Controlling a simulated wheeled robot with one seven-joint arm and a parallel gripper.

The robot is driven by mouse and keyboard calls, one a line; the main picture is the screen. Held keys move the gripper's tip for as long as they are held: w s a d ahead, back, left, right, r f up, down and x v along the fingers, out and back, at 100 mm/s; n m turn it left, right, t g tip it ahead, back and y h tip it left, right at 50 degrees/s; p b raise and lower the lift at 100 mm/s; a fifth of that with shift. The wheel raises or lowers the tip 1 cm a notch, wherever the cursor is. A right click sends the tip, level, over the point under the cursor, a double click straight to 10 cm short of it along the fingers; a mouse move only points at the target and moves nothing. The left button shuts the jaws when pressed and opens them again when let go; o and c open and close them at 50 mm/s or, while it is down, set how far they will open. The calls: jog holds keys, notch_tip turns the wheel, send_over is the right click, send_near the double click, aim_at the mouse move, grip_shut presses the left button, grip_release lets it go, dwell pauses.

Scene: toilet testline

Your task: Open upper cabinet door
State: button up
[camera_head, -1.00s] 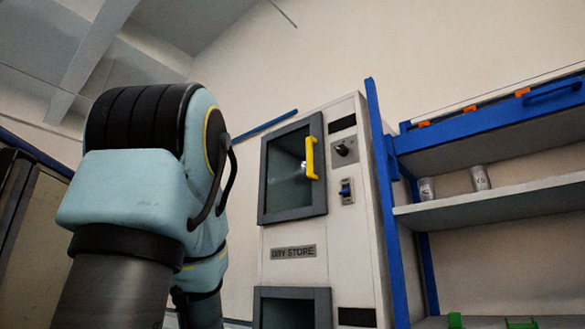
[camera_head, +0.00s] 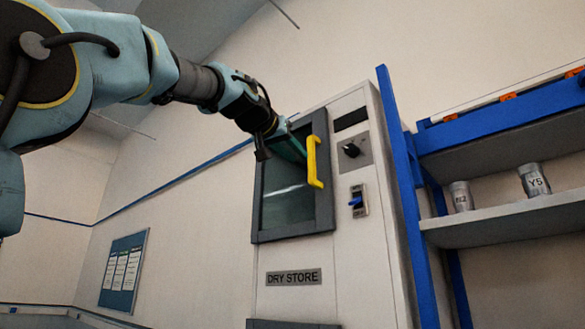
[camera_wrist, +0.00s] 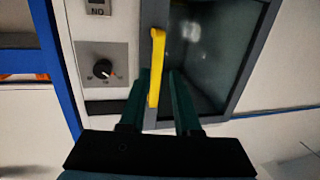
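The upper cabinet door (camera_head: 287,205) is a grey-framed glass door on the white DRY STORE cabinet, and it looks shut. Its yellow bar handle (camera_head: 315,163) is on the door's right side in the head view. My gripper (camera_head: 292,146) is in front of the door, just left of the handle's upper part. In the wrist view, my gripper (camera_wrist: 159,74) has its two green fingers apart, with the yellow handle (camera_wrist: 157,65) appearing between them, close to the left finger. I cannot tell whether a finger touches the handle.
A dial (camera_head: 351,150) and a blue switch (camera_head: 357,200) are on the cabinet front, right of the handle. A blue-framed shelf (camera_head: 515,212) with metal cans stands to the right. The wall left of the cabinet carries a notice board (camera_head: 124,274).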

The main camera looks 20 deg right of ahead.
aim_at(311, 157)
jog(key=shift+h, duration=0.3)
jog(key=w+d+r+p, duration=0.1)
jog(key=d, duration=0.1)
jog(key=w+d+r+p, duration=0.1)
jog(key=w+d, duration=0.1)
jog(key=w+d+r+p, duration=0.1)
jog(key=w+d+p, duration=0.1)
jog(key=shift+w+d+r, duration=0.1)
jog(key=shift+w+d, duration=0.05)
jog(key=shift+d, duration=0.15)
jog(key=shift+w+d, duration=0.4)
jog(key=shift+d, duration=0.05)
jog(key=shift+c, duration=0.3)
grip_shut()
dwell(0.5)
